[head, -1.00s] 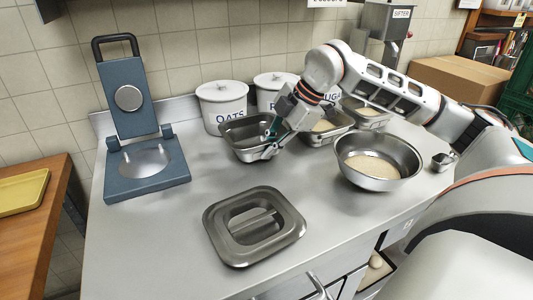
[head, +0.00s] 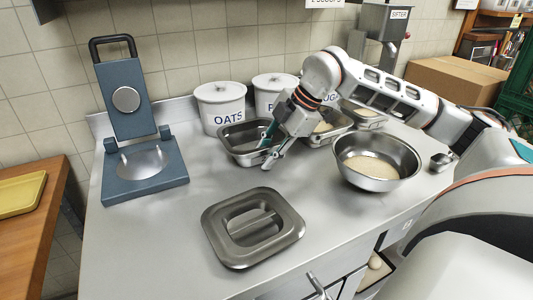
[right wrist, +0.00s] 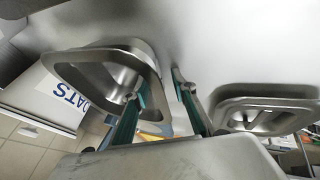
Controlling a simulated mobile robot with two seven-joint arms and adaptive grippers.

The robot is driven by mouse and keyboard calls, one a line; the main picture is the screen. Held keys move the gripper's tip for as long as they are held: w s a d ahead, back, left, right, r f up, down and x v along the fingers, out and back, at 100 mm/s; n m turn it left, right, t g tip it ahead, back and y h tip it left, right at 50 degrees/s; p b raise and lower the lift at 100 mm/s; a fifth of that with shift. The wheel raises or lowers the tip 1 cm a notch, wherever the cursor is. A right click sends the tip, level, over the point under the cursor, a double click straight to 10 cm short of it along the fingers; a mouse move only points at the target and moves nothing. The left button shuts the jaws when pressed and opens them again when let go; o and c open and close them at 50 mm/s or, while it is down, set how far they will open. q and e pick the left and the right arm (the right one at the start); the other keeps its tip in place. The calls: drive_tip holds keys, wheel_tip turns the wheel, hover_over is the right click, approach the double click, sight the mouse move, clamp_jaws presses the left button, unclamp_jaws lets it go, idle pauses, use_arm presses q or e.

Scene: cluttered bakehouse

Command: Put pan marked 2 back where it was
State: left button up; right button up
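A steel pan (head: 234,153) stands on the counter in front of the OATS canister; no number on it is readable. My right gripper (head: 268,148) is at the pan's right side, pointing down. In the right wrist view the same pan (right wrist: 85,75) lies left of centre. My right gripper's fingers (right wrist: 160,92) are spread there, one over the pan's inside and one outside its rim. Nothing is clamped between them. Two more pans with pale contents, a nearer one (head: 318,141) and a farther one (head: 378,121), stand to the right, partly hidden by my arm. My left gripper is out of view.
A grey lid (head: 222,240) lies on the front counter. A steel bowl (head: 390,184) with pale contents stands right, a small metal cup (head: 440,161) beyond it. Canisters (head: 220,103) line the wall. Counter between device and lid is clear.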

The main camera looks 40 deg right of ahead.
drive_tip(key=p+v, duration=0.1)
drive_tip(key=v, duration=1.1)
drive_tip(key=shift+p, duration=0.35)
drive_tip(key=shift+s, duration=0.1)
